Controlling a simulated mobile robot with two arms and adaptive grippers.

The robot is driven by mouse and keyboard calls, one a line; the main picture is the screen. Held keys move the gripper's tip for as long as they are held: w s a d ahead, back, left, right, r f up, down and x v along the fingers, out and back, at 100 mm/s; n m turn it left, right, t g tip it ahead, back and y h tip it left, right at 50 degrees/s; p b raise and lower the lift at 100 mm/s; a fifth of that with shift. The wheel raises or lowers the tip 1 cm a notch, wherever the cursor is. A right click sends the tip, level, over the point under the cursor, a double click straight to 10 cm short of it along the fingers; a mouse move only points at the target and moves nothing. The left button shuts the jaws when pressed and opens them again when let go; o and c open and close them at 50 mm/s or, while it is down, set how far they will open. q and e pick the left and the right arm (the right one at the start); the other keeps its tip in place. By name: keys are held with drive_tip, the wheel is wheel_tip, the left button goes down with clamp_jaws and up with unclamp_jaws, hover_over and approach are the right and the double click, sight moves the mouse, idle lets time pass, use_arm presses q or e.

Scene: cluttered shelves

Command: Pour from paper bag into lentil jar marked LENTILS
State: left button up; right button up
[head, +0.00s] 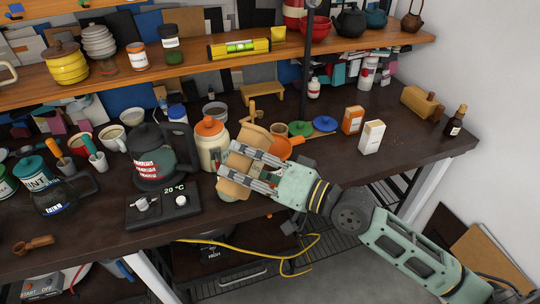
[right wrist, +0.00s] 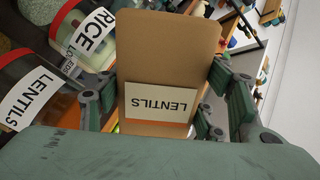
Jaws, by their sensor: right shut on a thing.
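The brown paper bag (head: 233,188) is between the fingers of my right gripper (head: 241,164), above the worktop near its front edge. In the right wrist view the bag (right wrist: 165,50) has a white LENTILS label, upside down in the picture, and the fingers close on its two sides. A clear jar marked LENTILS (right wrist: 28,98) with a reddish rim is at the left of that view, beside the bag and apart from the fingers. Its mouth is not clearly visible. In the head view I cannot tell which jar it is. My left gripper is not in view.
A jar with an orange lid (head: 211,147) stands just behind the bag. In the wrist view a RICE jar (right wrist: 84,33) stands close by.

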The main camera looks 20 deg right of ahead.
drive_tip(key=shift+s+a+r+m+p, duration=0.1)
drive_tip(key=shift+r+m+p, duration=0.4)
drive_tip(key=shift+r+p, duration=0.35)
drive_tip(key=shift+s+f, duration=0.1)
drive_tip(key=shift+f, duration=0.1)
drive_tip(key=shift+w+r+m, duration=0.1)
drive_tip(key=shift+w+m, duration=0.1)
drive_tip(key=shift+m, duration=0.1)
drive_tip(key=shift+s, duration=0.25)
drive_tip(key=shift+w+m, duration=0.25)
drive_tip(key=shift+m, duration=0.05)
drive_tip(key=shift+s+p, duration=0.25)
drive_tip(key=shift+p, duration=0.05)
drive_tip(key=shift+w+m, duration=0.25)
drive_tip(key=shift+m, duration=0.15)
